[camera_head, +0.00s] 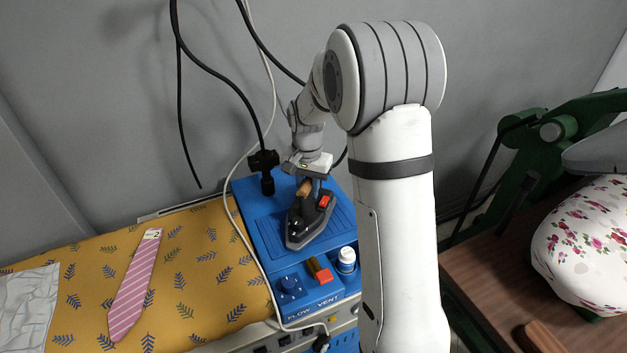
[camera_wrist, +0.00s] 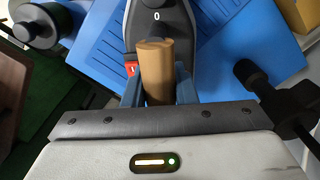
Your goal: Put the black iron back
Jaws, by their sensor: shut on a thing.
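The black iron (camera_head: 308,222) has a dark body, a red switch and a tan wooden handle. It is over the ribbed pad of the blue stand (camera_head: 258,205); I cannot tell whether its sole touches the pad. My gripper (camera_head: 311,181) is above the iron and shut on its handle. In the wrist view the handle (camera_wrist: 156,72) lies between the two blue-grey fingers of my gripper (camera_wrist: 157,88), with the black body (camera_wrist: 157,20) beyond it. The blue stand (camera_wrist: 225,60) fills the background there. My arm covers the stand's right side in the head view.
Left is a yellow patterned board (camera_head: 195,260) with a pink tie (camera_head: 136,285). A floral press cushion (camera_head: 590,245) is right.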

